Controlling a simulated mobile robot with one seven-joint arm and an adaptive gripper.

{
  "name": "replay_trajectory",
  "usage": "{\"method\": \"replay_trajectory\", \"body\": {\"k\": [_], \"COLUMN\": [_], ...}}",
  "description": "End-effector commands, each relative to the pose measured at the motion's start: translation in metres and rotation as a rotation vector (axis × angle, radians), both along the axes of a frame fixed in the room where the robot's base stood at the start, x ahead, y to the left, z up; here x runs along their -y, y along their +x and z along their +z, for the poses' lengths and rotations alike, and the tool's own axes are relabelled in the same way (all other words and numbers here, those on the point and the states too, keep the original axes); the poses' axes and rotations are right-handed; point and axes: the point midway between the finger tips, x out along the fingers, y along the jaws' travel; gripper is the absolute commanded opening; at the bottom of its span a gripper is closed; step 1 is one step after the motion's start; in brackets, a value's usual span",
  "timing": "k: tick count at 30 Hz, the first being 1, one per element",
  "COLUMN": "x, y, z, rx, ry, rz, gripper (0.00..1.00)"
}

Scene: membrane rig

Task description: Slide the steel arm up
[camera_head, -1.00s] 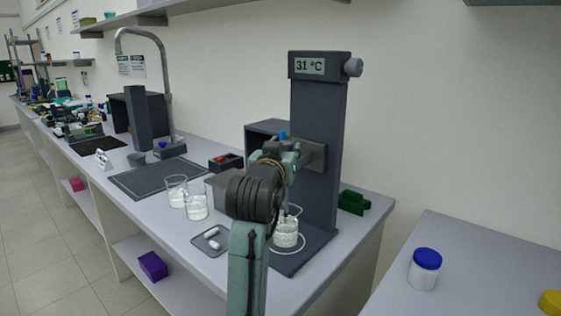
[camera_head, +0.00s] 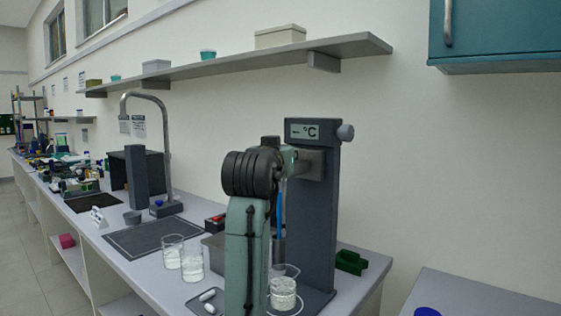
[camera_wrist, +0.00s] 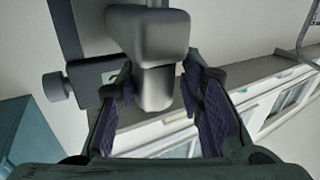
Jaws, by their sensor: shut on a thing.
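The steel arm (camera_head: 311,166) sticks out from the dark column (camera_head: 312,225), high up, just below the display head (camera_head: 313,131), which reads "– °C". In the wrist view the grey steel arm (camera_wrist: 150,38) fills the upper middle, its lower end between my fingers. My gripper (camera_wrist: 158,88) is shut on it. In the head view my own arm partly hides my gripper (camera_head: 288,160). A probe with a blue part (camera_head: 279,213) hangs below the steel arm, above a beaker (camera_head: 283,294) on the stand's base.
Two more beakers (camera_head: 192,263) stand on the bench to the left, near a small tray with white pieces (camera_head: 208,296). A green block (camera_head: 350,262) lies right of the column. A wall shelf (camera_head: 240,62) and teal cabinet (camera_head: 495,35) are above.

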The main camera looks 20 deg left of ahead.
Motion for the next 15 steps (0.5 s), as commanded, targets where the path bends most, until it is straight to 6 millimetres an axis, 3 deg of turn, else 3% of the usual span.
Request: {"method": "replay_trajectory", "body": {"k": [1,7,8,13,15], "x": [0.01,0.0101,0.0102,0.0072,0.0059], "y": [0.0011,0.0008,0.0007,0.0004,0.0002], "z": [0.0071,0.0085,0.0086,0.0069,0.0062], "rx": [0.015,0.017,0.017,0.014,0.013], "ry": [0.006,0.007,0.007,0.006,0.005], "rz": [-0.017,-0.017,-0.017,-0.012,-0.01], "gripper": [0.0,0.0,0.37,0.48,0.48]}}
